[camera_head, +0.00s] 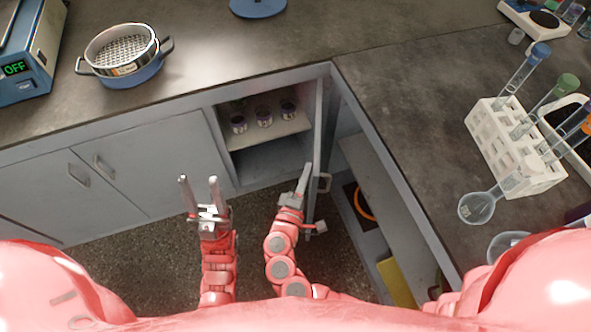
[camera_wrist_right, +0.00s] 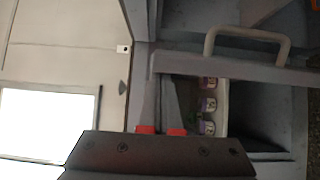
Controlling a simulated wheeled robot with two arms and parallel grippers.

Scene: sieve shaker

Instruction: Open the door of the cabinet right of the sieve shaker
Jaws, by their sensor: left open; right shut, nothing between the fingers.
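The sieve shaker (camera_head: 24,60), a blue and grey box reading OFF, stands at the counter's left end. Right of it, under the counter, the grey cabinet (camera_head: 268,160) is open with several small jars on its shelf. Its door (camera_head: 318,130) is swung well out and seen nearly edge-on, its handle (camera_head: 325,183) on the right face. The handle (camera_wrist_right: 247,36) also shows in the right wrist view. My right gripper (camera_head: 305,171) is shut and empty, close to the door's inner side; contact cannot be told. My left gripper (camera_head: 199,182) is open and empty before the closed doors.
Closed doors with handles (camera_head: 78,175) lie to the left. A metal sieve (camera_head: 121,50) sits on the counter. A white test-tube rack (camera_head: 505,150) stands on the right counter, above another open compartment (camera_head: 375,190). Floor shows between my arms and the cabinets.

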